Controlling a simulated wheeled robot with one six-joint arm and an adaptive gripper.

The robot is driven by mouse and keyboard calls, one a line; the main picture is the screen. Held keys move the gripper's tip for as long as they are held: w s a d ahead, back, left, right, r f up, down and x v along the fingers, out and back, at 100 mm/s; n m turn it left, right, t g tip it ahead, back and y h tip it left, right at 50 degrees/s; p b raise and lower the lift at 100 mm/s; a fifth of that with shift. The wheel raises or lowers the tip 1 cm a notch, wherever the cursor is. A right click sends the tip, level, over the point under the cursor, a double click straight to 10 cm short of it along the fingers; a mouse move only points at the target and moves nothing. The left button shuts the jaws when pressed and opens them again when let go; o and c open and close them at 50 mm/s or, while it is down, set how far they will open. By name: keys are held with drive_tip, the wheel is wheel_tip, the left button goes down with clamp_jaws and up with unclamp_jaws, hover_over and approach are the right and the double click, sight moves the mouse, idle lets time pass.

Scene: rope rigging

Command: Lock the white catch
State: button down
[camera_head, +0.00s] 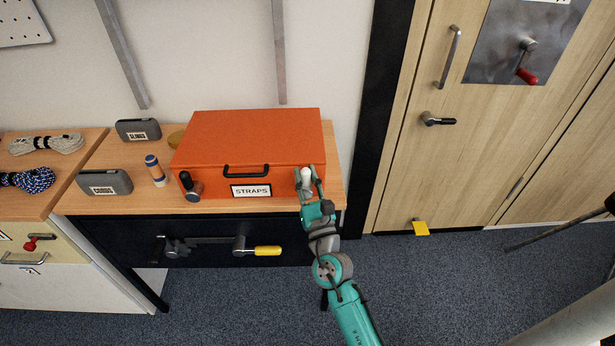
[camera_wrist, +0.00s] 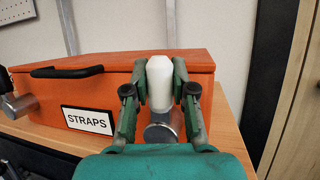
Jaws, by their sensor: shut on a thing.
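The white catch (camera_head: 306,176) is on the front of the orange STRAPS box (camera_head: 250,136), near its right end. In the wrist view the white catch (camera_wrist: 159,82) stands upright above a round grey metal pivot (camera_wrist: 163,128). My gripper (camera_head: 309,178) reaches it from the front. Its two green fingers (camera_wrist: 159,88) are shut on the white catch, one on each side. The box lid is down. A second catch with a dark handle (camera_head: 187,183) is at the left end of the box front.
The box stands on a wooden top (camera_head: 130,201) above a dark drawer with a yellow-handled latch (camera_head: 266,250). A wooden door (camera_head: 470,140) is at right. The floor (camera_head: 440,290) in front is clear.

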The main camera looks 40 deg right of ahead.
drive_tip(key=shift+a+n, duration=0.1)
drive_tip(key=shift+n, duration=0.2)
drive_tip(key=c, duration=0.9)
unclamp_jaws()
drive_tip(key=shift+w, duration=0.1)
drive_tip(key=shift+c, duration=0.2)
drive_tip(key=v, duration=1.2)
